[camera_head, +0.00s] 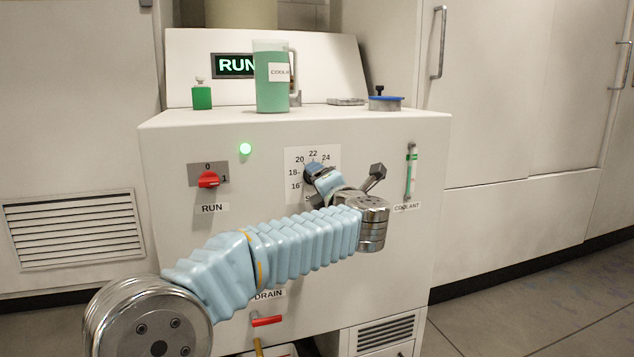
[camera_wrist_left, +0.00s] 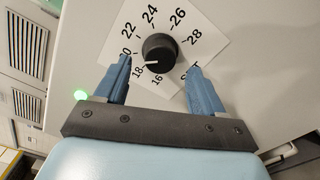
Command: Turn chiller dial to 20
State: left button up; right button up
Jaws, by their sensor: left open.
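The chiller dial is a black round knob (camera_wrist_left: 159,48) on a white scale plate (camera_head: 296,160) on the front of the white chiller. In the left wrist view its white pointer line points left and slightly down, toward the 18 mark. My left gripper (camera_wrist_left: 158,66) is open, with one blue finger on each side of the knob and visible gaps between. In the head view my left gripper (camera_head: 326,182) is in front of the plate and hides most of the knob and the lower scale. My right gripper is not in view.
A red RUN switch (camera_head: 208,180) and a lit green lamp (camera_head: 246,148) are left of the dial. A coolant gauge (camera_head: 411,172) is to the right. A red drain valve (camera_head: 266,321) is below my arm. A coolant jug (camera_head: 271,82) stands on the chiller top.

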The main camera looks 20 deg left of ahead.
pick_arm(q)
jog(key=v, duration=1)
jog(key=shift+s+d, duration=0.3)
jog(key=w+f+m+h, duration=0.25)
jog(key=f+m, duration=0.35)
jog(key=f, duration=0.5)
jog(key=w+f+m+h, duration=0.25)
jog(key=f+m, duration=0.25)
jog(key=f, duration=0.6)
jog(key=w+f+m+h, duration=0.25)
jog(key=f+m, duration=0.35)
jog(key=f, duration=0.5)
jog(key=s+f+m+g+h, duration=0.2)
jog(key=s+f, duration=0.1)
jog(key=f, duration=0.4)
jog(key=s+f+m+g+h, duration=0.1)
jog(key=s+f+m+g, duration=0.1)
jog(key=s+f, duration=0.35)
jog(key=s+f+m+g+h, duration=0.25)
jog(key=s+f+g, duration=0.25)
jog(key=s+f, duration=0.6)
jog(key=s+f+m+g+h, duration=0.1)
jog(key=s+f+m+g, duration=0.55)
jog(key=s, duration=0.85)
notch_tip(320, 180, up, 13)
jog(key=n+t+p, duration=0.1)
jog(key=n+p, duration=0.1)
jog(key=p, duration=1.2)
jog(key=shift+w+d, duration=0.15)
jog(key=shift+d, duration=0.3)
